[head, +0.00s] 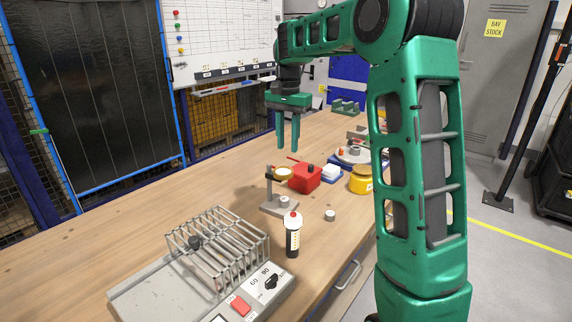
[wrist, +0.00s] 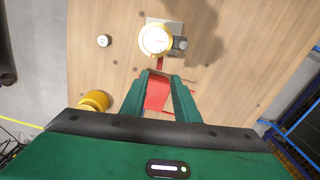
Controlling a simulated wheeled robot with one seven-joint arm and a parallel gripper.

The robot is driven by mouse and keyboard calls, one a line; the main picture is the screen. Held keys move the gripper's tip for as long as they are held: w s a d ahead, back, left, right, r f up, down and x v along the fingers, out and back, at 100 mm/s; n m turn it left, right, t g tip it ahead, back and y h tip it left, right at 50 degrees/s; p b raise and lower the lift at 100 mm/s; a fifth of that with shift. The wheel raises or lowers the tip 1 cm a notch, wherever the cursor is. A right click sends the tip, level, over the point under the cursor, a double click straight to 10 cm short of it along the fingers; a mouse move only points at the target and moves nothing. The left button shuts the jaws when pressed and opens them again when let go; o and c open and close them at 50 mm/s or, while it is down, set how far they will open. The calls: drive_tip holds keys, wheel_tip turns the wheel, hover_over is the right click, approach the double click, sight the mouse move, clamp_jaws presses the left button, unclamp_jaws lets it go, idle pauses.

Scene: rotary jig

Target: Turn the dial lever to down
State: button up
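A round pale dial with a yellow rim (head: 283,173) is mounted on a grey stand (head: 268,196) on the bench. In the wrist view the dial (wrist: 155,40) is seen from above, with a short red lever (wrist: 159,62) at its edge on the side toward my fingers. The lever's exact angle is hard to read from the head view. My gripper (head: 288,148) hangs above the bench behind the dial, fingers pointing down. In the wrist view the fingertips (wrist: 163,78) are apart with nothing held between them, and a red box (wrist: 157,92) shows beyond them.
The red box (head: 305,178) stands close to the dial, with a yellow jar (head: 360,180) to its right. A dark bottle (head: 292,236), a small cap (head: 330,215) and a wire rack (head: 215,250) are nearer. The bench left of the stand is clear.

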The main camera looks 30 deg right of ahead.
wheel_tip(320, 180, down, 8)
drive_tip(key=shift+r, duration=0.25)
clamp_jaws()
